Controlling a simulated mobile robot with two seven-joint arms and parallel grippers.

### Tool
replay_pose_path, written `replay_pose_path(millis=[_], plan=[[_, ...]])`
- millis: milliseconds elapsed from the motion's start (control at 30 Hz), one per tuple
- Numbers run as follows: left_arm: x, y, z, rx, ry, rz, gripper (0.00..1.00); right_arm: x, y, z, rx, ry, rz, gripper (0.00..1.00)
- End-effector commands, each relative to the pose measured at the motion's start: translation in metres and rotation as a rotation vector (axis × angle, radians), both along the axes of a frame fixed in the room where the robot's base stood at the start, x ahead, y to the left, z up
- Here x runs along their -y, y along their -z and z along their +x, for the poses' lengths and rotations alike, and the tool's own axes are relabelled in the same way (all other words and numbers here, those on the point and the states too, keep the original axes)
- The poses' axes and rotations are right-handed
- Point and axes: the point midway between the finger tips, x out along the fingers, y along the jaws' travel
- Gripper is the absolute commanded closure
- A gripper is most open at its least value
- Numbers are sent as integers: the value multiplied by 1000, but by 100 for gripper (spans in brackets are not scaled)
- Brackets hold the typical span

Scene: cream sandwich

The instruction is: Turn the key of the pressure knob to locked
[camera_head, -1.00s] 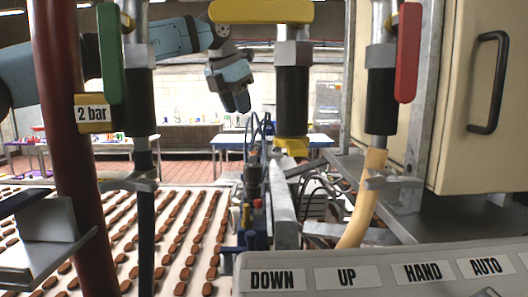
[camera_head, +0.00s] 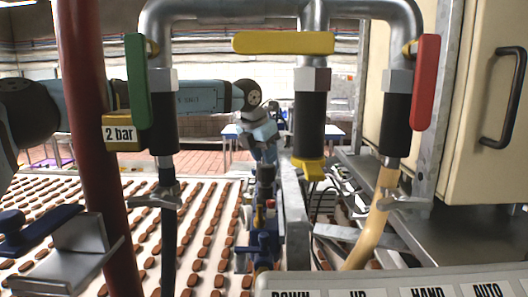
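I cannot make out the pressure knob or its key for sure. A dark and blue fitting with small red and yellow parts (camera_head: 266,222) stands by the conveyor in the middle, partly hidden by the pipes. My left gripper (camera_head: 263,153) is above this fitting in the picture, pointing down. It is small and partly merged with the background, so its opening and any contact are unclear. My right gripper is out of view. A yellow plate marked "2 bar" (camera_head: 119,133) is by the red pipe.
Pipes with a green lever (camera_head: 138,82), a yellow lever (camera_head: 284,43) and a red lever (camera_head: 425,82) stand in front. The conveyor (camera_head: 207,262) carries rows of brown pieces. A beige cabinet (camera_head: 462,150) and a labelled panel (camera_head: 390,280) are at right.

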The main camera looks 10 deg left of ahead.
Motion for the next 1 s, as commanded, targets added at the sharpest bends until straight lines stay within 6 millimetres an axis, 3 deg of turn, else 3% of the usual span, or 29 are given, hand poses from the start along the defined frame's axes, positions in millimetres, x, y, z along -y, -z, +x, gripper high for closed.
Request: replay_pose_path(millis=[200,367,733,1000], plan=[[0,1,0,0,0,0,69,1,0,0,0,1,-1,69],[0,0,0,0,0,0,100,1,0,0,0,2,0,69],[0,1,0,-2,27,0,100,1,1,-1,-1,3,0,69],[-1,1,1,-2,173,-1,100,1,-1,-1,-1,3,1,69]])
